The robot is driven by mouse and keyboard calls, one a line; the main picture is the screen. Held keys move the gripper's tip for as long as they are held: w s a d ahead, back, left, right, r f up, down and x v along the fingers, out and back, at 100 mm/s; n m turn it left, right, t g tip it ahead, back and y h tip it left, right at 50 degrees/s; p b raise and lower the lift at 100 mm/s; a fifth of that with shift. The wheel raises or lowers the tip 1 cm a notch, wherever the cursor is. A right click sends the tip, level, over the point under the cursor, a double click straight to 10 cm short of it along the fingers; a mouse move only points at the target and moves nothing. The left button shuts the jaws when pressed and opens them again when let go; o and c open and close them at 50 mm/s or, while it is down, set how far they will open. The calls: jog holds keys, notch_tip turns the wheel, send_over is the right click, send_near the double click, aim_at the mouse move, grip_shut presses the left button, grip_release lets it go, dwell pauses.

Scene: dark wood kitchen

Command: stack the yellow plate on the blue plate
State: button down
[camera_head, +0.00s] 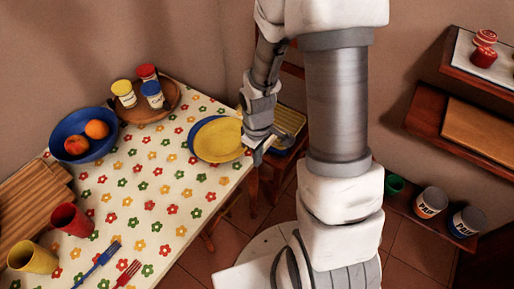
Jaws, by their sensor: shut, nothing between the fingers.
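The yellow plate (219,140) lies on top of the blue plate at the right end of the table, overlapping it and shifted slightly to the right. Only a rim of the blue plate (193,131) shows, mostly on the left and upper side; the yellow plate hides the rest. My gripper (258,159) is shut and empty, just right of the yellow plate by the table's right edge. I cannot tell whether its fingertips touch the plate's rim.
The flowered table (150,185) is clear in the middle. A blue bowl (72,151) with fruit, a round wooden tray (166,108) with jars, a red cup (70,220), a yellow cup (32,256), a blue fork (97,262) and a red fork (127,273) stand or lie on it.

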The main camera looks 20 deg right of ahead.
aim_at(237, 152)
jog(key=shift+w+a+f, duration=0.25)
jog(key=shift+w+a, duration=0.3)
jog(key=shift+w, duration=0.3)
jog(key=shift+w+a+f, duration=0.25)
jog(key=shift+w+a, duration=0.3)
jog(key=shift+w, duration=0.3)
jog(key=shift+w+a, duration=0.55)
jog(key=shift+w, duration=0.25)
jog(key=shift+w+a, duration=0.5)
jog(key=shift+w, duration=0.25)
jog(key=shift+s, duration=0.1)
